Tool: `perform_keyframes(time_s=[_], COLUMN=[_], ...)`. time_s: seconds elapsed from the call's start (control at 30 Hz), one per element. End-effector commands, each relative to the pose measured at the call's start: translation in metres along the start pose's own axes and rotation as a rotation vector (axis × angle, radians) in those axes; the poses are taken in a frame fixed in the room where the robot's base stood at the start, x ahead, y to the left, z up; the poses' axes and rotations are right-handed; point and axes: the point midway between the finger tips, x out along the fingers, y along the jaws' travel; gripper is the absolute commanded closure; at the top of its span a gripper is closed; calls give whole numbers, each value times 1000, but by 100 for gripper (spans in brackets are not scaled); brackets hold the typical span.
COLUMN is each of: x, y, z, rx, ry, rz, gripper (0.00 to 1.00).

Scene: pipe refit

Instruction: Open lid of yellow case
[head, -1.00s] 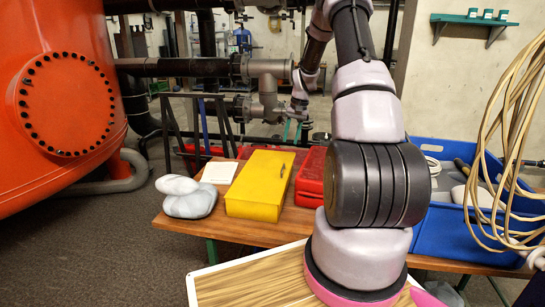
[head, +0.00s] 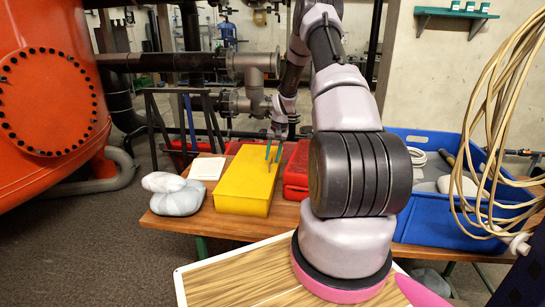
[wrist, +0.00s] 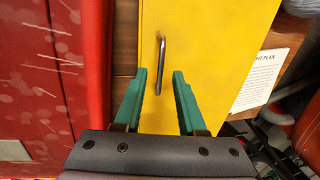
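The yellow case (head: 244,182) lies on the wooden bench with its lid closed. In the wrist view the case (wrist: 205,60) fills the middle, with a dark metal handle (wrist: 160,64) near its left edge. My gripper (wrist: 167,78) is open above the case. Its two green fingers point toward the handle, one to each side of its lower end. In the head view my gripper (head: 273,150) is at the right edge of the case. I cannot tell whether the fingers touch the handle.
A red case (head: 297,170) stands just right of the yellow one. A paper sheet (head: 208,168) and grey-white bundles (head: 174,196) lie to its left on the bench (head: 205,224). A blue crate (head: 428,220) with coiled cable stands at the right.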

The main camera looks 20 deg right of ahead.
Motion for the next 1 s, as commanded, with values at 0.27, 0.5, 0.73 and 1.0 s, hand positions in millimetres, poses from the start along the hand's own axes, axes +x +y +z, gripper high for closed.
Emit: perform_keyframes(time_s=[0.27, 0.5, 0.73, 1.0], x=[0, 0, 0, 0], y=[0, 0, 0, 0], z=[0, 0, 0, 0], rx=[-1, -1, -1, -1], ry=[0, 0, 0, 0], rz=[0, 0, 0, 0], gripper=[95, 100, 100, 100])
